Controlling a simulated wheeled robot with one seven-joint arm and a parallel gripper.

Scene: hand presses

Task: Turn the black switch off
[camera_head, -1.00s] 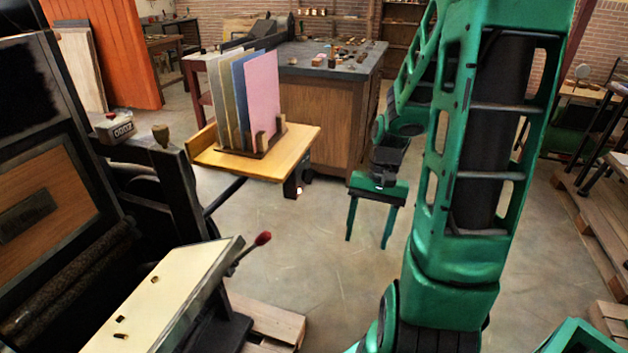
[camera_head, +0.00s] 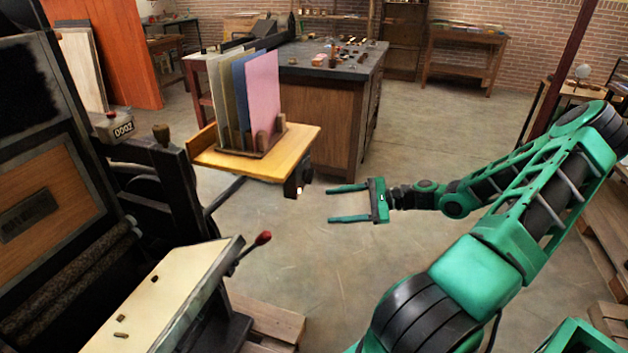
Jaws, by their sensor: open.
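A small black box (camera_head: 297,178), which looks like the black switch, is fixed under the right edge of the yellow wooden shelf (camera_head: 208,157). A tiny pale spot shows on its lower right side. It is too small to tell which way the switch is set. My gripper (camera_head: 334,204) is green, open and empty. Its two fingers point left towards the black box. The fingertips are a little to the right of the box and slightly lower in the picture, apart from it.
Pink, blue and other boards (camera_head: 262,95) stand in a rack on the shelf. The press with a counter (camera_head: 122,129) fills the left. A red-knobbed lever (camera_head: 262,238) sticks up below the shelf. A wooden cabinet (camera_head: 325,115) stands behind. Floor around my gripper is clear.

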